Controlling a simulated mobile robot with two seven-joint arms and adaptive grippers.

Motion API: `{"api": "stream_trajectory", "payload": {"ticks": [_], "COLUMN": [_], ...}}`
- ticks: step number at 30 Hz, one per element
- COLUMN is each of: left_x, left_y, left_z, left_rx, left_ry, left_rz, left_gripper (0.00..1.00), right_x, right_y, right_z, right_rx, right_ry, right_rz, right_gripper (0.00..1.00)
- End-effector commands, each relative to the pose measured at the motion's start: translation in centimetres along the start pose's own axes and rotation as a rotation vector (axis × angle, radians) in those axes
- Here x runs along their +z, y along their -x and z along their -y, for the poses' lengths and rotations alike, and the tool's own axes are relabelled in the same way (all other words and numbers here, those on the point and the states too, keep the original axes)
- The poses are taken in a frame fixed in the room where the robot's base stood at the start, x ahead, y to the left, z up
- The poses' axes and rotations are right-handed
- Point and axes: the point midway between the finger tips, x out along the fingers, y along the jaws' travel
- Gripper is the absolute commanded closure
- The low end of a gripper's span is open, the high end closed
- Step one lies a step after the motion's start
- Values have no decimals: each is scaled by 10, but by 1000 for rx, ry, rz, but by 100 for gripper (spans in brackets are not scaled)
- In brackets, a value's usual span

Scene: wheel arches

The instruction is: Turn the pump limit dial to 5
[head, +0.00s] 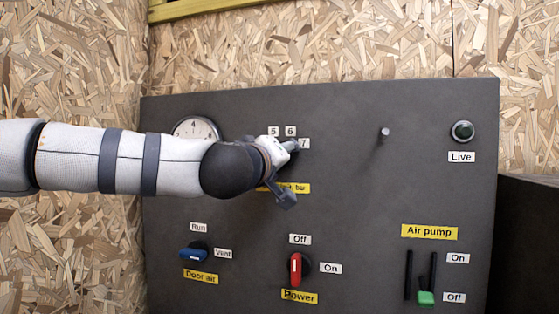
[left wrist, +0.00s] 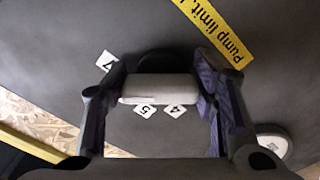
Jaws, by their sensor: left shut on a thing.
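The pump limit dial shows in the left wrist view as a pale bar-shaped knob (left wrist: 158,88) in front of a dark round base (left wrist: 160,59). My left gripper (left wrist: 160,92) has one finger at each end of the bar and is shut on it. In the head view my left gripper (head: 288,160) covers most of the dial. The number plates 5 (head: 273,132), 6 (head: 290,131) and 7 (head: 304,144) show around it there. Plate 4 (left wrist: 175,111) shows in the wrist view. I cannot tell which number the knob points at. My right gripper is not in view.
The dark panel holds a round gauge (head: 196,130), a small peg (head: 384,134), a Live lamp (head: 462,131), a blue Door air knob (head: 194,254), a red Power knob (head: 296,269) and a green-tipped Air pump lever (head: 426,298). Space right of the dial is clear.

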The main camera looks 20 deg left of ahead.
Motion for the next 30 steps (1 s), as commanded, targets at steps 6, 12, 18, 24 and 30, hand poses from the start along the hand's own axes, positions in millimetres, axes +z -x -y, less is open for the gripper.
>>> {"api": "stream_trajectory", "payload": {"ticks": [6, 12, 18, 24, 30], "left_x": [0, -1, -2, -3, -4], "left_y": [0, 0, 0, 0, 0], "left_z": [-1, -2, -3, -4, -5], "left_rx": [0, -1, 0, 0, 0], "left_ry": [200, 390, 580, 767, 933], "left_rz": [0, 1, 1, 0, 1], "left_gripper": [75, 75, 75, 75, 75], "right_x": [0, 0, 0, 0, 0], "right_y": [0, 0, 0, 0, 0], "right_z": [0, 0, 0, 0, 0], "right_rx": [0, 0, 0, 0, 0], "right_ry": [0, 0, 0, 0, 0], "right_rz": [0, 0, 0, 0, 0], "right_gripper": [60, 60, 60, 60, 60]}}
